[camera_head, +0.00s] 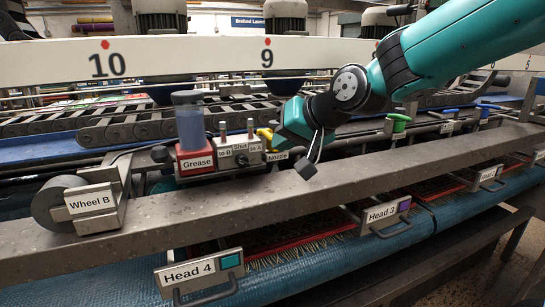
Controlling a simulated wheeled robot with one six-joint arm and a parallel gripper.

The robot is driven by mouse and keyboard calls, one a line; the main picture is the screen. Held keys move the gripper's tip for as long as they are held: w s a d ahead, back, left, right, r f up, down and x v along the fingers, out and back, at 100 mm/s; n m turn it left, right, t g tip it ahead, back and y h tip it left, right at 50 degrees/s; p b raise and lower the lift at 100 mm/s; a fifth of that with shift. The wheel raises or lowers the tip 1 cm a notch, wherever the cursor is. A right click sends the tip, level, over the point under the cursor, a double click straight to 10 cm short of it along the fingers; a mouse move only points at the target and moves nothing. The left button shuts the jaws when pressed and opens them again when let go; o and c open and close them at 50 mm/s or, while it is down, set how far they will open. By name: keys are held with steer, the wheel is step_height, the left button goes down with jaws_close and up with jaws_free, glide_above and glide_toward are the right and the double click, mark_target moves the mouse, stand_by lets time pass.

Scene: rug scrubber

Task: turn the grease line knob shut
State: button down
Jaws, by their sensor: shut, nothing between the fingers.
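The grease unit has a red base labelled Grease (198,163) with a blue-grey clear cylinder (190,125) on top. Beside it is a valve block with a small dark knob (241,160) on its front face. Labels "to B", "Shut" and "to A" stand around and above the knob; which one it points to is too small to tell. My gripper (306,168) is to the right of the knob, apart from it, pointing down. It is shut and empty. The fingers show only as a small dark shape below the teal wrist.
A yellow nozzle (267,137) sits between the knob and my wrist. A metal rail (200,213) runs in front, with the Wheel B unit (95,199) at left. Head 4 (202,272) and Head 3 (387,213) handles lie below. A white beam (180,60) crosses above.

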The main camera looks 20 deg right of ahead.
mark_target(248, 162)
steer(key=p+x, duration=0.1)
steer(key=x, duration=0.7)
steer(key=shift+a+f+p, duration=0.2)
steer(key=shift+p, duration=0.1)
